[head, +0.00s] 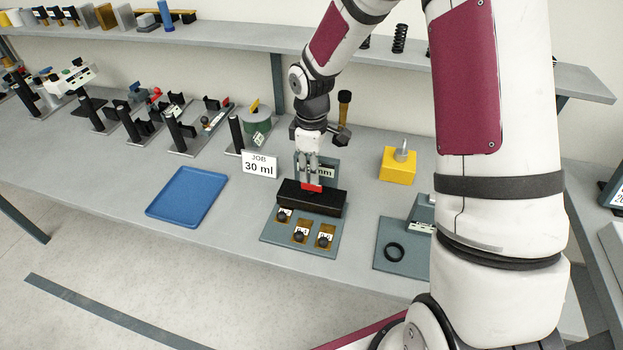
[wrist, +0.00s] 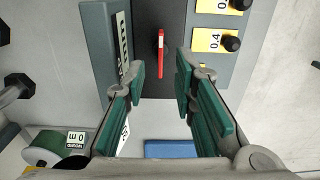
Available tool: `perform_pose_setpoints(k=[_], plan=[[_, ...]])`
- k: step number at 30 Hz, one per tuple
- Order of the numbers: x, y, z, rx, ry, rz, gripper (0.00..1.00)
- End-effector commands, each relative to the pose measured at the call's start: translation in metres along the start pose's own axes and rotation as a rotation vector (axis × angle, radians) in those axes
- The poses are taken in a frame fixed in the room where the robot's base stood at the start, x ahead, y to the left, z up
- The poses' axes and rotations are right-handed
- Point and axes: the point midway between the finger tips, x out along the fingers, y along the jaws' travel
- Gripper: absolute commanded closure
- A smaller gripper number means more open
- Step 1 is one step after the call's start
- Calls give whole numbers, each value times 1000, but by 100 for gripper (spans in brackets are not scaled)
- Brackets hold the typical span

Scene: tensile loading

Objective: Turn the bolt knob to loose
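A black block (head: 330,199) lies on a grey-green base plate (head: 275,239) on the bench, below my gripper (head: 310,178). A thin red bar-shaped piece (head: 312,188) stands on the block's top. In the wrist view this red piece (wrist: 161,53) lies just beyond my open gripper (wrist: 160,82), roughly midway between the fingertips, with gaps on both sides. Black knobs on yellow labelled plates sit along the near side; one knob (wrist: 232,43) is beside a 0.4 label. No label reading "loose" is legible, and I cannot tell which piece is the bolt knob.
A sign ending in "mm" (head: 330,171) stands behind the block. A yellow block (head: 397,166) and a plate with a black ring (head: 394,252) are to the right.

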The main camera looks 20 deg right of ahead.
Motion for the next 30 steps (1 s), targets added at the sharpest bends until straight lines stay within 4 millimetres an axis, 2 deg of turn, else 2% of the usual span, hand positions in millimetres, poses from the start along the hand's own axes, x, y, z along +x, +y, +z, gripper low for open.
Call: perform_pose_setpoints(k=[1,6,12,30], plan=[[-12,1,0,2,3,5,75],[-44,0,0,1,1,3,75],[-67,0,0,0,0,1,75],[-74,-1,1,2,-1,2,75]])
